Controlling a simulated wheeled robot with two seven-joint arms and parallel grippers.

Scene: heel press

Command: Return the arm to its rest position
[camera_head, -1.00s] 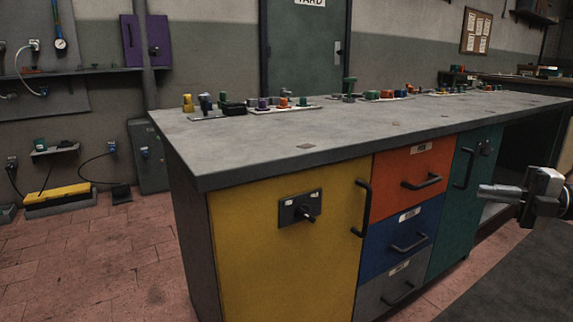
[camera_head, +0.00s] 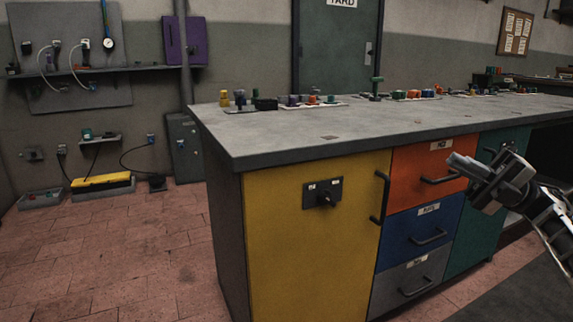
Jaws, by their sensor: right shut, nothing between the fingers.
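My right gripper (camera_head: 468,170) is at the right of the head view, in front of the drawer column and the teal door. It is shut, with nothing visible between its fingers, and points up and to the left. My right forearm (camera_head: 555,222) comes in from the lower right edge. The gripper covers part of the orange drawer's right side and of the teal door. I cannot tell from this view whether it touches the cabinet. My left gripper is not in view.
A grey-topped workbench (camera_head: 290,137) has a yellow door (camera_head: 300,255) with a black switch (camera_head: 323,194), an orange drawer (camera_head: 415,160), a blue drawer (camera_head: 405,243) and a grey drawer (camera_head: 390,295). Small coloured parts stand on top. Open tiled floor (camera_head: 120,255) lies left.

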